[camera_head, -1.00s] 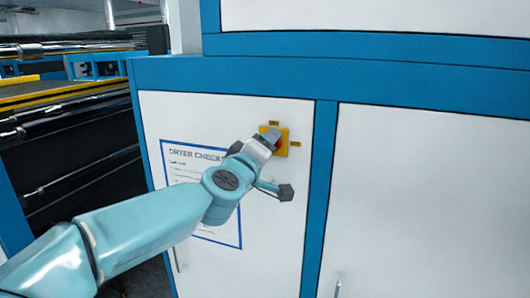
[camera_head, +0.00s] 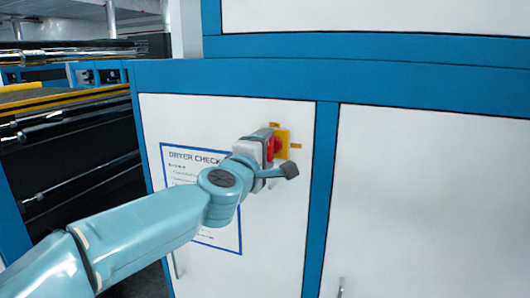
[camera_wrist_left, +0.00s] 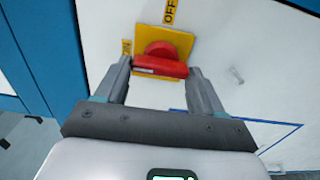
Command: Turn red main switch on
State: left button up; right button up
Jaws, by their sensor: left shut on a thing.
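The red main switch (camera_head: 273,147) sits on a yellow plate (camera_head: 283,144) on the white cabinet door. In the left wrist view the red switch (camera_wrist_left: 160,64) has its handle lying across the yellow plate (camera_wrist_left: 183,41), between my two fingers. An "OFF" label (camera_wrist_left: 170,11) shows beyond the plate, and another small yellow label lies beside it. My left gripper (camera_head: 268,149) is at the switch and shut on its handle; it also shows in the left wrist view (camera_wrist_left: 160,78). In the head view my gripper partly hides the switch. My right gripper is not in view.
A blue-framed "DRYER CHECK" sheet (camera_head: 196,170) is on the same door, partly behind my left arm. Blue cabinet frame (camera_head: 319,190) borders the door. Dark rollers (camera_head: 75,140) stand at the left. The white panel at right is clear.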

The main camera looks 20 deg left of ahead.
pick_arm(q)
jog(key=shift+f, duration=0.15)
jog(key=o, duration=1)
jog(key=shift+s, duration=0.1)
jog(key=shift+o, duration=0.2)
jog(key=s, duration=1.6)
jog(key=shift+s+a+b, duration=0.15)
jog(key=shift+a+b, duration=0.15)
